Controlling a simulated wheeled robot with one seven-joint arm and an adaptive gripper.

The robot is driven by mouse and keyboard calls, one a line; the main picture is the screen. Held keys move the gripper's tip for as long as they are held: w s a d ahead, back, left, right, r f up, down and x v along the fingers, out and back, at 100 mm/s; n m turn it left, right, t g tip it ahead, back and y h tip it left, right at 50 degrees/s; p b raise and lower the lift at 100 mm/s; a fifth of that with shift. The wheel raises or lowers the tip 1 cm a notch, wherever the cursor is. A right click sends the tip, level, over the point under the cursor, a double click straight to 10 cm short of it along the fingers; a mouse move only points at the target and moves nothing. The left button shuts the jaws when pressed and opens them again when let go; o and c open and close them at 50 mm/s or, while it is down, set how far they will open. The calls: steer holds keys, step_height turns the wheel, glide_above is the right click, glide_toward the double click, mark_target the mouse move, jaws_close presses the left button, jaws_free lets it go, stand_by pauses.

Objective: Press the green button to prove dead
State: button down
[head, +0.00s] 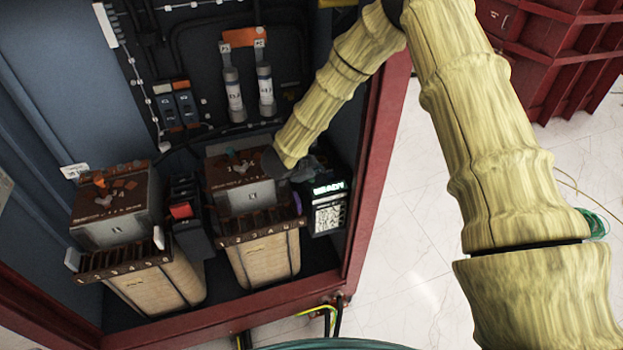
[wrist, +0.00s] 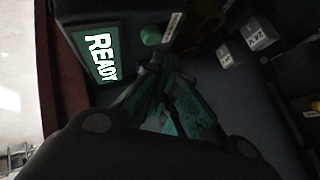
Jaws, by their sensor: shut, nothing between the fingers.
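The green button (wrist: 151,36) is a small round knob on the dark tester (wrist: 92,12), beside its lit "READY" screen (wrist: 100,55). My gripper (wrist: 156,66) is shut and empty. Its fingertips are just below the button in the wrist view; I cannot tell whether they touch it. In the head view the tester (head: 346,214) stands inside the cabinet at the right, with the lit screen (head: 329,188) facing up. My gripper (head: 307,168) is at the tester's upper left, partly dark against the cabinet. The button is hidden there.
Two transformers stand to the left, one nearer (head: 268,258) and one farther left (head: 160,288). Fuses (head: 233,95) hang on the back panel. The red cabinet frame (head: 378,150) runs close to the tester's right. White floor (head: 415,260) lies open outside.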

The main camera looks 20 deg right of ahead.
mark_target(314, 182)
steer(key=shift+f, duration=0.2)
steer(key=shift+f, duration=0.25)
steer(key=shift+f+b, duration=0.3)
steer(key=shift+f, duration=0.15)
stand_by(0.8)
steer(key=shift+r, duration=0.15)
stand_by(0.3)
steer(key=shift+r+p, duration=0.6)
steer(key=shift+r, duration=0.15)
step_height(314, 182, up, 5)
steer(key=p, duration=0.3)
stand_by(0.3)
stand_by(0.8)
